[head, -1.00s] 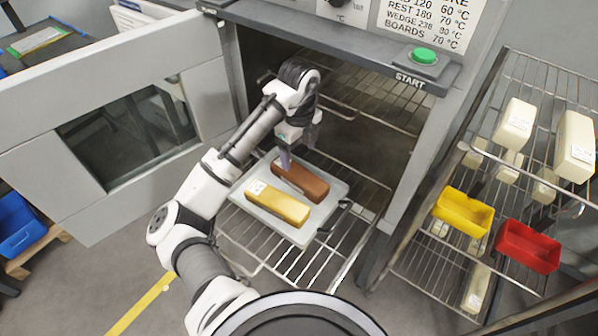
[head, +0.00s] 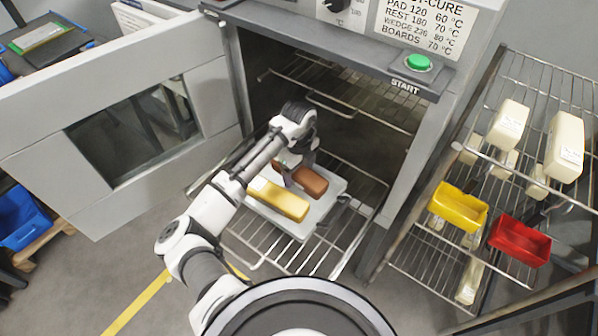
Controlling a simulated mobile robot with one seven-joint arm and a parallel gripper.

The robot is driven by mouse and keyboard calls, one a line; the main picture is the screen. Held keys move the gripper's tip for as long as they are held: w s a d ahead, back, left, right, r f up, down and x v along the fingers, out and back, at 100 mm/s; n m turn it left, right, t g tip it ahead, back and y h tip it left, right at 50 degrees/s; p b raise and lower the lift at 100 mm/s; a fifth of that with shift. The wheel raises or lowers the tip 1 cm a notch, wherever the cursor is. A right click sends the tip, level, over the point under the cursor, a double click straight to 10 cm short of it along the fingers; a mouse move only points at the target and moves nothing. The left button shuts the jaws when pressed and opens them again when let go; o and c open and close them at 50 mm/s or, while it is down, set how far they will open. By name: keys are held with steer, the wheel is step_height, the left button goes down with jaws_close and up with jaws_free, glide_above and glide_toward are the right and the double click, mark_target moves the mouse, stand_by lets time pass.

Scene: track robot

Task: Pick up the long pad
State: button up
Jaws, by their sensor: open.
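Two long blocks lie side by side on a light grey tray (head: 300,231) on the pulled-out oven rack: a yellow one (head: 280,200) in front and a brown one (head: 312,183) behind it. I cannot tell from the picture which is the long pad. My gripper (head: 296,177) is open and points down at the brown block, with a finger on its near side, between the two blocks. I cannot tell whether the fingers touch either block.
The oven door (head: 125,120) stands open at the left. The green start button (head: 418,62) is on the oven front. At the right, a wire shelf (head: 520,80) holds cream blocks, a yellow bin (head: 458,207) and a red bin (head: 519,240).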

steer(key=c, duration=1.1)
steer(key=shift+r, duration=0.1)
